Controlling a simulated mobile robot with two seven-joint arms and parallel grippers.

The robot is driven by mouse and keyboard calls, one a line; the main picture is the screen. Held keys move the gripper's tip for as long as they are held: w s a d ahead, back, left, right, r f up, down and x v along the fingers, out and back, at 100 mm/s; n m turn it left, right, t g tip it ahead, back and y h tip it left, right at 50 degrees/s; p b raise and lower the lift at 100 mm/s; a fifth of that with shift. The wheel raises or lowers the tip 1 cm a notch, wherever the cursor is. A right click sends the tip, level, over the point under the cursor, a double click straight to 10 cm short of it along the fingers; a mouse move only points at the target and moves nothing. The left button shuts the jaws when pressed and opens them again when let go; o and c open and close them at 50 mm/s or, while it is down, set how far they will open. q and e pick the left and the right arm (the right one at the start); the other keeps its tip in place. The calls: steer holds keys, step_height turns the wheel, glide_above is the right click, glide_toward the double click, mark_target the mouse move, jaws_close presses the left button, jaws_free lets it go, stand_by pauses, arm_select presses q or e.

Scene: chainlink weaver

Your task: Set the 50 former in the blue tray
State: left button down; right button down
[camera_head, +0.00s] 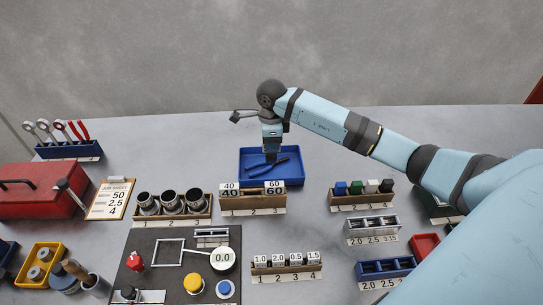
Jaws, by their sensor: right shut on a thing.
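The blue tray (297,181) lies at the middle back of the table. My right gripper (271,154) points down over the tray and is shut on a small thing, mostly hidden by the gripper. I take it for the 50 former, though no label shows. The former rack (252,204) stands just in front of the tray. It holds the 40 former (230,187) on the left and the 60 former (275,184) on the right, with a gap between them. My left gripper is not in view.
Blue-handled pliers (263,165) lie in the tray. A rack of dark cylinders (172,205) stands left of the former rack, and a rack of coloured blocks (363,192) stands right. The table behind and left of the tray is clear.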

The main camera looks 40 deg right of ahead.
mark_target(271, 159)
step_height(271, 159, down, 6)
steer(key=shift+r+p, duration=0.1)
steer(key=shift+p, duration=0.25)
steer(key=shift+f, duration=0.3)
steer(key=shift+f, duration=0.2)
steer(key=c, duration=1)
jaws_free()
steer(key=shift+o, duration=0.2)
steer(key=shift+r, duration=0.1)
